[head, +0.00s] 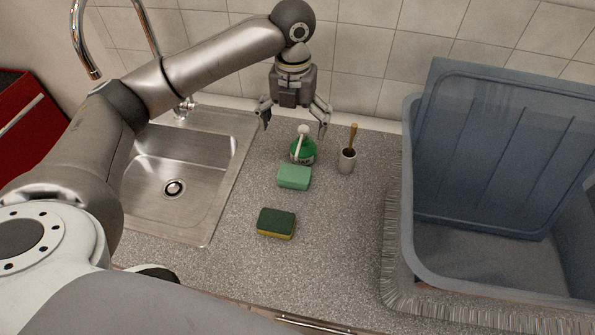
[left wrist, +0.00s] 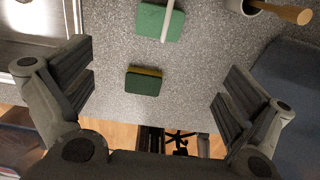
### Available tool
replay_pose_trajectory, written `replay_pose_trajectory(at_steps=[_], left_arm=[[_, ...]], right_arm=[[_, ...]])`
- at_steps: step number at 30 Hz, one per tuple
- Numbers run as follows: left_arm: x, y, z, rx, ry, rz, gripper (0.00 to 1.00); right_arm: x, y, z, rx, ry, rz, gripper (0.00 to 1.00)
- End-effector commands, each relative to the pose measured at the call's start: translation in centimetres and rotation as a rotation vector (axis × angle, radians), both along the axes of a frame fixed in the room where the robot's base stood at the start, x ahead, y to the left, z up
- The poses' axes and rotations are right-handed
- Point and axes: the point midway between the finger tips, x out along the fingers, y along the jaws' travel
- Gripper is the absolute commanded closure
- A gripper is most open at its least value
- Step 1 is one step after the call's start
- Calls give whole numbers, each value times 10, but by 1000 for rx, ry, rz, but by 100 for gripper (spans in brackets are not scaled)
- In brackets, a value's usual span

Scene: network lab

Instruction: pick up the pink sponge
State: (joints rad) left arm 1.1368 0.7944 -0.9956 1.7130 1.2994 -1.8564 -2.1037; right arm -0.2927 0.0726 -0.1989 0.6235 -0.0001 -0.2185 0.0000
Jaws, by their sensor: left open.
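No pink sponge shows in either view. A dark green and yellow sponge (head: 276,223) lies nearer to me. My left gripper (head: 294,128) is open and empty, above and behind the bottle. In the left wrist view the dark green and yellow sponge (left wrist: 144,81) shows between the open fingers, below them. The light green sponge (left wrist: 160,22) is at the top there, partly crossed by a white stick-like part. My right gripper is not in view.
A steel sink (head: 215,205) with a tap is at the left. A small grey cup (head: 346,162) holding a wooden-handled tool stands right of the bottle. A large blue bin (head: 408,245) fills the right. A tiled wall closes the back. The counter's front middle is clear.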

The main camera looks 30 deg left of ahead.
Motion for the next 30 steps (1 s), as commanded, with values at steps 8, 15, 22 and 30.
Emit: replay_pose_trajectory(at_steps=[8, 15, 22, 30], left_arm=[[0, 0, -39, 0, 0, 0, 0], [0, 0, -63, -1, 0, 0, 0], [-1, 0, -86, 0, 4, 1, 0], [-1, 0, -118, 0, 1, 0, 0]], right_arm=[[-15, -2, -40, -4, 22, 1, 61], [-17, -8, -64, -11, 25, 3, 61], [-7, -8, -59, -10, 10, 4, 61], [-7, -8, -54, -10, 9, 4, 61]])
